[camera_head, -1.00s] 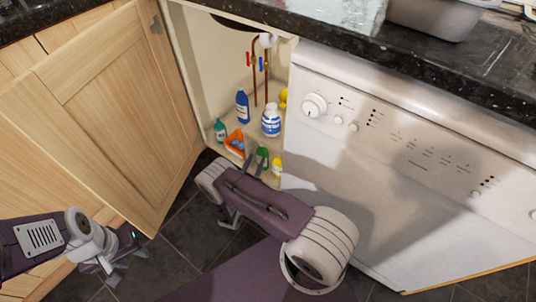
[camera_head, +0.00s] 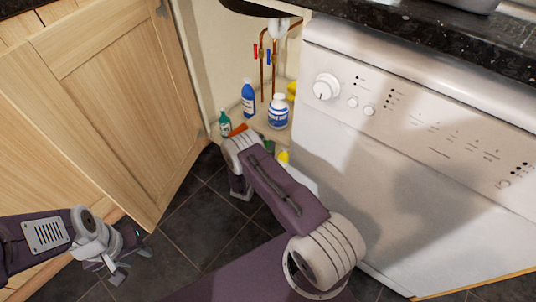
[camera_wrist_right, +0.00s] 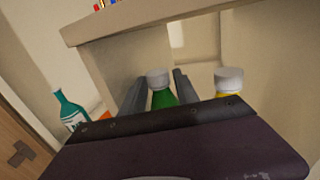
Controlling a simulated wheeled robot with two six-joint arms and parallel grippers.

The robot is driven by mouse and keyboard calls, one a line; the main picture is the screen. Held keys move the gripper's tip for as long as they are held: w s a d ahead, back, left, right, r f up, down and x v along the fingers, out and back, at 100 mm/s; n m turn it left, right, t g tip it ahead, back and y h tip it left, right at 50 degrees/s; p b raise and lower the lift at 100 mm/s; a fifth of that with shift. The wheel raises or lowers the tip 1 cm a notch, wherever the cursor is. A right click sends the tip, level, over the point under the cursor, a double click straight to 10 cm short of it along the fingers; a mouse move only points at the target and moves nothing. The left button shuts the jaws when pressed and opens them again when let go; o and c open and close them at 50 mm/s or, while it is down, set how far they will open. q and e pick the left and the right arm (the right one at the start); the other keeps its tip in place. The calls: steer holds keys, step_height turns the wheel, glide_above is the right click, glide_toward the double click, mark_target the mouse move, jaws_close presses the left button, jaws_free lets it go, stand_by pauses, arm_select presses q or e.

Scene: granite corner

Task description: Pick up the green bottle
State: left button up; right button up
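The green bottle (camera_wrist_right: 163,98) with a grey cap stands upright in the right wrist view, its lower part hidden by my gripper's body. In the head view only a small green patch (camera_head: 268,146) shows past my right arm. My right gripper (camera_wrist_right: 159,76) is open, with one finger on each side of the bottle and a small gap visible beside its cap. In the head view the right fingers are hidden behind the arm. My left gripper (camera_head: 128,262) is open and empty above the floor, in front of the open cabinet door.
A yellow bottle (camera_wrist_right: 229,84) stands right of the green one, a teal bottle (camera_wrist_right: 68,108) left. Behind are a blue bottle (camera_head: 248,100), a white tub (camera_head: 278,112) and copper pipes (camera_head: 272,65). The cabinet door (camera_head: 115,90) and white dishwasher (camera_head: 400,150) flank the opening.

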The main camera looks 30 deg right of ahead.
jaws_close()
stand_by(1.3)
